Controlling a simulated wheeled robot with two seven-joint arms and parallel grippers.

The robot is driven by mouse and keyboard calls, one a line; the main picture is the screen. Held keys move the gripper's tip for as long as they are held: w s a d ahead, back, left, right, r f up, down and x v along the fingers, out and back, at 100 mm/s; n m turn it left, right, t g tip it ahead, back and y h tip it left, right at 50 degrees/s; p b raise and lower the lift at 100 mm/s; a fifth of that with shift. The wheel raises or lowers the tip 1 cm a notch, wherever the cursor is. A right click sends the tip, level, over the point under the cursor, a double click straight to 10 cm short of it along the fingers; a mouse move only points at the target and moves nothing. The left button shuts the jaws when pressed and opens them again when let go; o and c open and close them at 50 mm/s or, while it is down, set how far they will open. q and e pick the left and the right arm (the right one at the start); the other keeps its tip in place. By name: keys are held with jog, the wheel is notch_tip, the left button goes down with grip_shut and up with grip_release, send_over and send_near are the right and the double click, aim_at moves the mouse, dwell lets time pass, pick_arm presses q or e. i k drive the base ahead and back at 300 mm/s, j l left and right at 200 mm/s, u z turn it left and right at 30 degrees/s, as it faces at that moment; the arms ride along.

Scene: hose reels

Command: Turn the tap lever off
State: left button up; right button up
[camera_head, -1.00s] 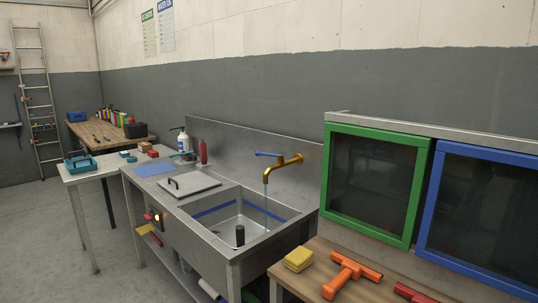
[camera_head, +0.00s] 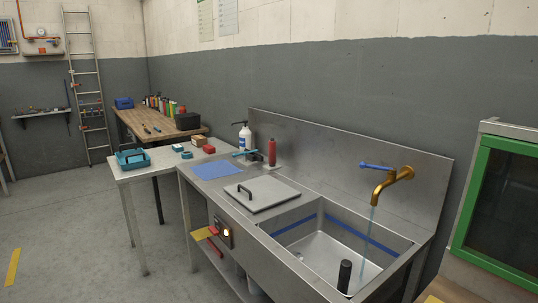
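The brass tap (camera_head: 390,184) is mounted on the steel backsplash at the right of the sink. Its blue lever (camera_head: 376,166) points left from the tap body. A thin bluish stream of water (camera_head: 369,232) runs from the spout down into the steel sink basin (camera_head: 318,250). A black upright cylinder (camera_head: 344,276) stands in the basin. Neither of my grippers is in view.
A flat steel lid (camera_head: 262,193) with a black handle covers the counter left of the basin. A soap bottle (camera_head: 245,138), a red bottle (camera_head: 272,152) and a blue cloth (camera_head: 217,170) are farther left. A green-framed cabinet (camera_head: 500,210) stands right.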

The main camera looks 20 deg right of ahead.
aim_at(362, 165)
jog(key=i+j+u, duration=0.2)
jog(key=i, duration=0.65)
jog(key=i+j+u, duration=0.2)
jog(key=i, duration=0.6)
jog(key=i+z, duration=0.45)
jog(key=i+j+z, duration=0.15)
jog(key=z, duration=0.3)
jog(key=i+j+z, duration=0.3)
jog(key=i+z, duration=0.15)
jog(key=i+j+z, duration=0.25)
jog(key=z, duration=0.2)
jog(key=j, duration=0.1)
